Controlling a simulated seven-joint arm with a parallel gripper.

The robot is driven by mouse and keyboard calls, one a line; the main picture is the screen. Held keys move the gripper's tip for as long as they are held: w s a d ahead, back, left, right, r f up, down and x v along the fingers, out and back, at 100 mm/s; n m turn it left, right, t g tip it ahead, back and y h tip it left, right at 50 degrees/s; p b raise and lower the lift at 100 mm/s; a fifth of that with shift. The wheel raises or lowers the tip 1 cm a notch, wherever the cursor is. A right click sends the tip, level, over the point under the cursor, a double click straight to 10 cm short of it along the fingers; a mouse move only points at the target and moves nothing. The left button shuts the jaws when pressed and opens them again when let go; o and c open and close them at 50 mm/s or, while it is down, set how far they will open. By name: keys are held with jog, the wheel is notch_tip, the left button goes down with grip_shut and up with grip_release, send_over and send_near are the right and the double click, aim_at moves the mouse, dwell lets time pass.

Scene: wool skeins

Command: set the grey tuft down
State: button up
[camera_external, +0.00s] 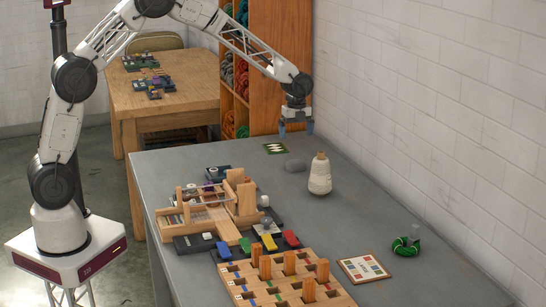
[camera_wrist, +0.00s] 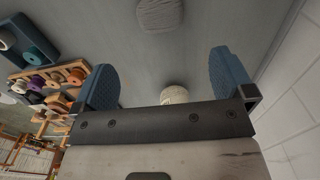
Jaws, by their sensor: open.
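My gripper (camera_external: 296,131) hangs above the far part of the table, fingers down. In the wrist view its two blue fingers (camera_wrist: 163,62) are spread wide, with nothing held between them. The cone (camera_wrist: 174,94) shows low between them, partly hidden by the gripper body.
A wooden frame device (camera_external: 215,205), a slotted wooden block (camera_external: 285,283), a small board (camera_external: 364,270) and a green skein (camera_external: 406,246) stand nearer. The white brick wall (camera_external: 450,110) borders the right side. Bare table lies around the tuft.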

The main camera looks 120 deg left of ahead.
jog(key=w+d+r+n, duration=0.15)
jog(key=d+r, duration=0.35)
jog(key=d, duration=0.5)
jog(key=w+d+r, duration=0.2)
jog(key=d+r, duration=0.4)
jog(key=d, duration=0.3)
jog(key=w+d+r+n, duration=0.15)
jog(key=d+r, duration=0.35)
jog(key=d, duration=0.5)
jog(key=s+d+r+n+t, duration=0.1)
jog(key=s+d+r, duration=0.2)
jog(key=d, duration=0.8)
jog(key=s+d+r+n+t, duration=0.1)
jog(key=s+d+r, duration=0.2)
jog(key=d, duration=0.8)
jog(key=s+d+f+n, duration=0.1)
jog(key=s+d+n, duration=0.2)
jog(key=s+d, duration=1.8)
jog(key=shift+s+d+n+t, duration=0.3)
jog(key=shift+s+n, duration=0.1)
jog(key=shift+s, duration=0.45)
